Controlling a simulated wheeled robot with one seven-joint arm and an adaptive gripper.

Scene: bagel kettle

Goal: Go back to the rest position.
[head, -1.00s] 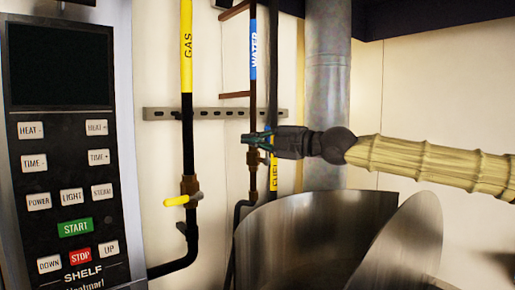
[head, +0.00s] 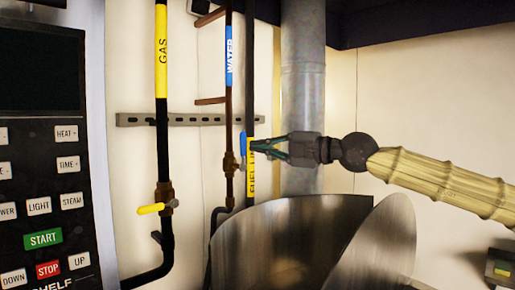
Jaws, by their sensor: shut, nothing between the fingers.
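My gripper (head: 256,146) is at the centre of the head view, its green-tinted fingers pointing left. Its fingers are shut with nothing between them. The fingertips overlap the pipe with the yellow fuel label (head: 251,180) in the picture; I cannot tell whether they touch it. The blue handle (head: 243,142) of the water pipe is just left of the fingertips. My arm, in a pale ribbed sleeve, runs off to the right edge.
A large metal kettle (head: 270,245) with its raised lid (head: 385,240) stands below the gripper. A gas pipe (head: 162,120) with a yellow valve handle (head: 151,209) is left. A control panel (head: 45,160) fills the left edge. A steel duct (head: 303,90) rises behind the gripper.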

